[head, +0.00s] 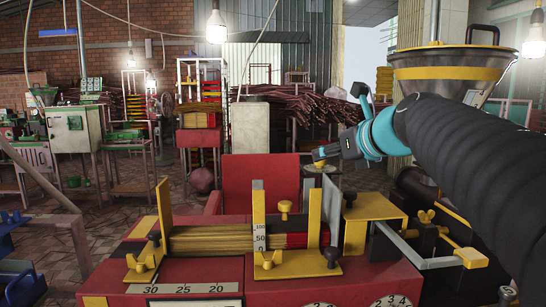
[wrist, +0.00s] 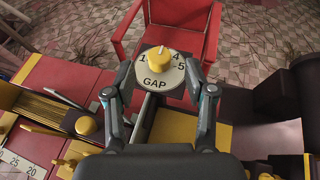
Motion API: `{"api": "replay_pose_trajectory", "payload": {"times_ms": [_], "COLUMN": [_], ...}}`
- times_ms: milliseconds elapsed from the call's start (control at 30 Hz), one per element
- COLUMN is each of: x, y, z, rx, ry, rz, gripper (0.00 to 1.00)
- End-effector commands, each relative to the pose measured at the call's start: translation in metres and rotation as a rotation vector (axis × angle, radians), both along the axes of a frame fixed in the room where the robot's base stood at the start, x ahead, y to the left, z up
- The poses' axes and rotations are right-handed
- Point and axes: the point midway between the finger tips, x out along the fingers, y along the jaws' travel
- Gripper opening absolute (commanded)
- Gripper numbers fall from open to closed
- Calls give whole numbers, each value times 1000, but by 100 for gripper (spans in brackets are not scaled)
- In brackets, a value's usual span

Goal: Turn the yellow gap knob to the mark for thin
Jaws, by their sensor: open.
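The yellow gap knob (wrist: 159,60) sits on a round pale dial (wrist: 155,84) lettered GAP. The numbers 1, 4 and 5 can be read around it; other marks at its far side are hard to make out. A pale line on the knob's top seems to point to the far side, away from the lettering. My gripper (wrist: 159,70) is open, with one finger on each side of the dial and nothing between them but the knob in view. In the head view my gripper (head: 322,153) is just above the knob (head: 320,163), and contact cannot be told.
A red chair (wrist: 165,22) stands behind the dial. The red extruder bench (head: 205,285) carries yellow guides, a bundle of sticks (head: 210,240) and smaller yellow knobs (head: 285,206). A funnel hopper (head: 450,65) rises at the right, behind my arm.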

Motion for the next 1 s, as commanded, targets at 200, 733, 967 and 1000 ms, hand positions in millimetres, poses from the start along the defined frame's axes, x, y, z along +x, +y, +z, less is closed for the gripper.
{"api": "replay_pose_trajectory", "payload": {"times_ms": [200, 733, 967, 1000], "x": [30, 46, 46, 46], "y": [11, 16, 16, 16], "z": [-14, -20, -20, -20], "rx": [0, -1, -1, -1], "ry": [1, -1, 0, 0], "rz": [4, 3, 3, 4], "gripper": [55, 55, 0, 0]}}
